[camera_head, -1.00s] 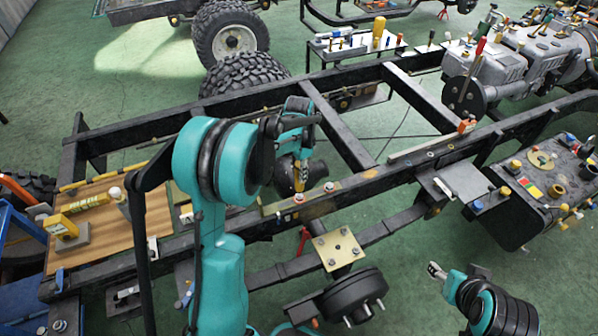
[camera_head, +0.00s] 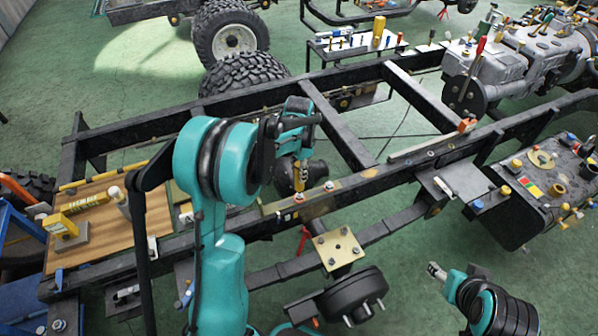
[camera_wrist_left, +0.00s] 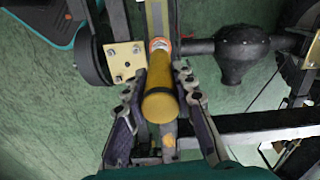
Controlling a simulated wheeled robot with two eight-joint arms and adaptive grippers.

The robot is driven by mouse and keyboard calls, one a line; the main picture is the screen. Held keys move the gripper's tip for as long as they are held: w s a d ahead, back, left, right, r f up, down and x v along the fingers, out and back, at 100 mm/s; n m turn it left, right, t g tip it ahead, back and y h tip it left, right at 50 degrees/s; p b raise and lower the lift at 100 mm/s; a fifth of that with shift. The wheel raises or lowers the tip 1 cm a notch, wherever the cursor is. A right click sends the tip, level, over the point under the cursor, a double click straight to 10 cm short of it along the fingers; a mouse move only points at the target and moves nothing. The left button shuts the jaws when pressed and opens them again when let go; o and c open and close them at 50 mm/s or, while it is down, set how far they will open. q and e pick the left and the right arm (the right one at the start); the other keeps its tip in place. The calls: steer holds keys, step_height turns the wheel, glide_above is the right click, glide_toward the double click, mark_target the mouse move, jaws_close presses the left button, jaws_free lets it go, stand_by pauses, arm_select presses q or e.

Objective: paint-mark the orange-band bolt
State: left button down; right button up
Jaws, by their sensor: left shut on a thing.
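My left gripper (camera_head: 299,161) is shut on a yellow paint marker (camera_head: 300,177). The marker points down at a bolt with an orange-red band (camera_head: 299,198) on the frame rail. In the head view its lower end is right over this bolt; contact cannot be told. In the left wrist view the marker (camera_wrist_left: 161,98) lies between the two fingers (camera_wrist_left: 158,112), and its far end overlaps an orange-and-white ring (camera_wrist_left: 160,45). My right gripper (camera_head: 437,271) is low at right, away from the rail; its jaw opening is unclear.
A second bolt (camera_head: 328,185) stands close by on the rail (camera_head: 390,177). A brass plate with bolts (camera_head: 339,249) lies below it. A wooden board (camera_head: 105,238) with yellow items is at left. An engine (camera_head: 500,65) and a dark tank (camera_head: 545,185) stand at right.

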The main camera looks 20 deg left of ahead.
arm_select(q)
steer(key=shift+f, duration=0.3)
stand_by(1.4)
steer(key=shift+r, duration=0.15)
steer(key=shift+r+p, duration=0.5)
steer(key=shift+r, duration=0.4)
step_height(320, 180, up, 5)
steer(key=p, duration=0.3)
steer(key=shift+p, duration=0.3)
steer(key=shift+w, duration=0.1)
